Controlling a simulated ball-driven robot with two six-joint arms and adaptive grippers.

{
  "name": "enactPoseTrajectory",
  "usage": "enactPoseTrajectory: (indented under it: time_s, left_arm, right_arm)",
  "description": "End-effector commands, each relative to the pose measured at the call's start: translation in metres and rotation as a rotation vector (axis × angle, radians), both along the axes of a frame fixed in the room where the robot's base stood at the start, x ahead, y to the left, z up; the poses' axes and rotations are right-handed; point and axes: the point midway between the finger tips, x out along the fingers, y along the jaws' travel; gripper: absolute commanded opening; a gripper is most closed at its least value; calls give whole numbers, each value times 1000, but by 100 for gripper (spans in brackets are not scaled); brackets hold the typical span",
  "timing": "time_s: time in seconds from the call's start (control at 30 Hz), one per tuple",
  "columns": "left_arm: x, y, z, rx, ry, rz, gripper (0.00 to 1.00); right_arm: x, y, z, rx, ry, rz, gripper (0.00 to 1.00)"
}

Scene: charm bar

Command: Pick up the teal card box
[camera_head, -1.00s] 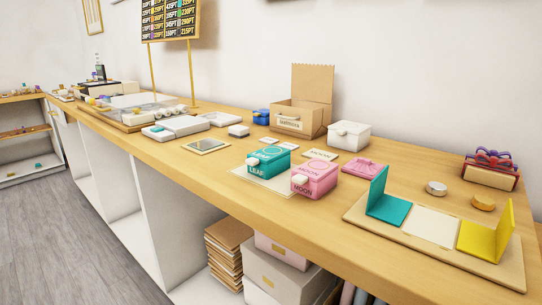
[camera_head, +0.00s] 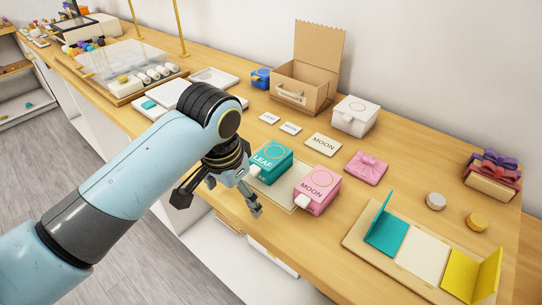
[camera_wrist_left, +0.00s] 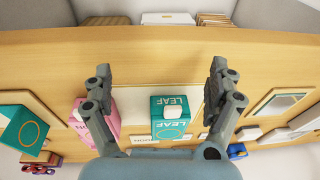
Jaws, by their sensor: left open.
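The teal card box (camera_head: 270,162) marked LEAF sits on a pale mat (camera_head: 284,193) on the wooden counter, beside the pink box (camera_head: 318,190) marked MOON. My left gripper (camera_head: 218,204) is open and empty, above the counter's front edge, just left of the teal box in the head view. Part of the teal box's left side is close to the gripper there. In the left wrist view the teal box (camera_wrist_left: 172,128) shows beyond and between the spread fingers of the gripper (camera_wrist_left: 160,75), not gripped. My right gripper is out of view.
A MOON card (camera_head: 323,144) lies flat. At right a wooden tray (camera_head: 357,240) holds teal and yellow folded pieces.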

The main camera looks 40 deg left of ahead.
Motion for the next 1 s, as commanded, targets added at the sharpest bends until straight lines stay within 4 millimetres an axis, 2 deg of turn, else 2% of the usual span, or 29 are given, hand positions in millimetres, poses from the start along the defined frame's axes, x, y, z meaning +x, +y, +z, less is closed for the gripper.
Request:
enactPoseTrajectory:
  time_s: [0.03,0.23,0.4,0.53,0.63,0.8,1.0]
  left_arm:
    - [15,2,4,-2,10,1,90]
    - [69,9,26,-20,69,3,90]
    - [115,15,59,-43,125,5,90]
    - [135,18,77,-59,157,4,90]
    - [139,18,73,-64,169,3,90]
    - [139,17,44,-66,172,4,90]
    - [138,17,25,-64,168,3,90]
  right_arm:
    - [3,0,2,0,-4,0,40]
    - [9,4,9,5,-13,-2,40]
    - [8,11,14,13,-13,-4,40]
    - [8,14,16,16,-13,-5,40]
    - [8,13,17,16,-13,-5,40]
    - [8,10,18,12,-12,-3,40]
    - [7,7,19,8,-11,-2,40]
